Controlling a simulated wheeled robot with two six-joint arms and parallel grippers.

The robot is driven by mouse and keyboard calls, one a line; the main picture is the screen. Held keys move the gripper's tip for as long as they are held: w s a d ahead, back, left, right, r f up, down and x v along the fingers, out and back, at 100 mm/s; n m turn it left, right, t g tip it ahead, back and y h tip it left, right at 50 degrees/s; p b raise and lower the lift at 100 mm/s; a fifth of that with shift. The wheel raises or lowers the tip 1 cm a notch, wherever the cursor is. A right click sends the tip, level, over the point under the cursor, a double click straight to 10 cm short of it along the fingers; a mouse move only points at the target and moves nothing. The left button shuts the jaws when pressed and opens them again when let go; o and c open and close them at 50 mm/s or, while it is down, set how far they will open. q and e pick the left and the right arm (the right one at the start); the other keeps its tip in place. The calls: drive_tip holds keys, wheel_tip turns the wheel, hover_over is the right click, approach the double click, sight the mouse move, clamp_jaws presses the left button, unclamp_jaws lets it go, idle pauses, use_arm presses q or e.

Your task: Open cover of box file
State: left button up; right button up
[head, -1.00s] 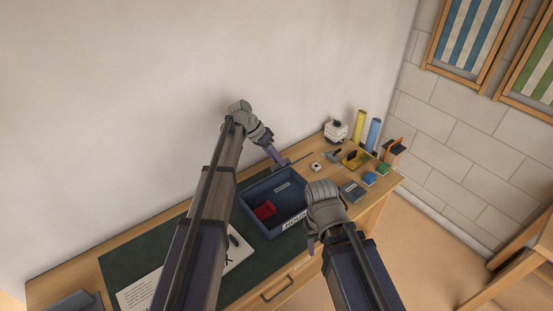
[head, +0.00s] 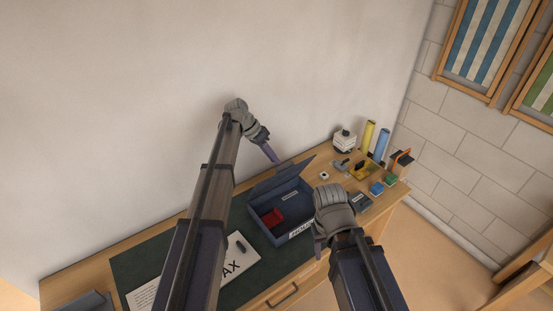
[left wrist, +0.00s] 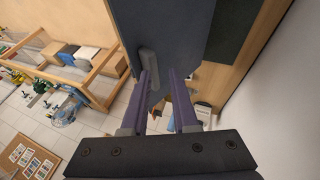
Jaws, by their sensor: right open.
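The box file (head: 300,229) is dark blue with a white label on its front and stands on the desk. Its cover (head: 282,179) is raised at the back edge, so the inside shows, with a red item (head: 271,218) in it. My left gripper (head: 275,160) is just behind and above the cover. In the left wrist view its two purple fingers (left wrist: 165,88) are apart, with the dark cover panel (left wrist: 175,30) beyond them and nothing clearly between them. My right gripper (head: 319,248) is open at the box's front right corner; whether it touches is hidden.
The wall is close behind the desk.

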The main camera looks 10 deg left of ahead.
use_arm(q)
drive_tip(key=shift+w+a+r+p, duration=0.2)
drive_tip(key=shift+a+r+p, duration=0.15)
drive_tip(key=shift+a+r, duration=0.15)
drive_tip(key=shift+w+a+r+p, duration=0.15)
drive_tip(key=shift+a+r+p, duration=0.2)
drive_tip(key=shift+a, duration=0.25)
drive_tip(key=p+v, duration=0.6)
drive_tip(key=v, duration=0.1)
drive_tip(key=shift+a+r+p, duration=0.2)
drive_tip(key=shift+r+p, duration=0.15)
drive_tip(key=shift+c, duration=0.3)
